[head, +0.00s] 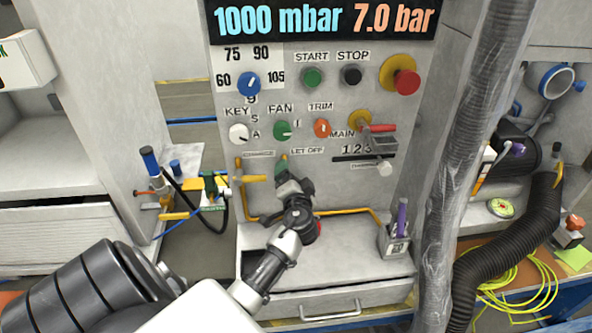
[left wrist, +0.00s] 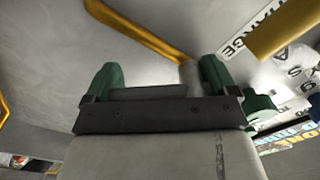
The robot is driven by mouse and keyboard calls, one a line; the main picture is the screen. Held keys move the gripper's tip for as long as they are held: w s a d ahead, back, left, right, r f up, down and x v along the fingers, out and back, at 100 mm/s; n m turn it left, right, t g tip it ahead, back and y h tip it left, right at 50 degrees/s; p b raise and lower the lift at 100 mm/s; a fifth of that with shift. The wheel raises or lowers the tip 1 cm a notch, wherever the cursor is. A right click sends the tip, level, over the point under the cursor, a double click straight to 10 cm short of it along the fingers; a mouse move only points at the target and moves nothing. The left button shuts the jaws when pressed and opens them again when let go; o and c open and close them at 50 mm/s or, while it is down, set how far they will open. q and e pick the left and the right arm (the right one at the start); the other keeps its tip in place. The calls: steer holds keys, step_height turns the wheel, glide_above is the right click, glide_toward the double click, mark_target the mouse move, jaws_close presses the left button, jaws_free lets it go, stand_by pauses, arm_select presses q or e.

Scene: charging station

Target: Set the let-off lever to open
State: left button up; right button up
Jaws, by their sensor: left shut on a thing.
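My left gripper (head: 284,168) reaches up to the front panel just under the LET OFF label (head: 307,151). In the left wrist view its two green fingers (left wrist: 156,80) stand on either side of a grey bar (left wrist: 150,93), which joins a pale grey hub (left wrist: 190,76). I take this bar for the let-off lever, and the gripper is shut on it. In the head view the lever is hidden behind the gripper, so its setting cannot be read. My right gripper is not in view.
The yellow charge lever (head: 252,178) lies just left of my gripper, also close by in the left wrist view (left wrist: 285,28). Yellow pipes (head: 350,211) run below. Knobs and buttons (head: 282,130) sit above. A wrapped hose (head: 455,160) hangs at right.

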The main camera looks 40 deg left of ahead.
arm_select(q)
steer(key=shift+s+a+f+m+p, duration=0.15)
steer(key=shift+s+m+p, duration=0.1)
steer(key=shift+m, duration=1.05)
steer(key=shift+s+a+f+m+p, duration=0.1)
steer(key=shift+s+a+f+m, duration=0.1)
steer(key=shift+m, duration=1.1)
steer(key=shift+s+a+f+m+p, duration=0.15)
steer(key=shift+s+m+p, duration=0.1)
steer(key=shift+m, duration=1.05)
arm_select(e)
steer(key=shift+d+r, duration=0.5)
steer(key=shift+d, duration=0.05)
arm_select(q)
steer(key=o, duration=1)
steer(key=shift+o, duration=0.2)
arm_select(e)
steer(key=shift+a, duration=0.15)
arm_select(q)
steer(key=b+v, duration=0.2)
steer(key=v, duration=0.8)
steer(key=shift+s+d, duration=0.25)
steer(key=shift+d, duration=0.05)
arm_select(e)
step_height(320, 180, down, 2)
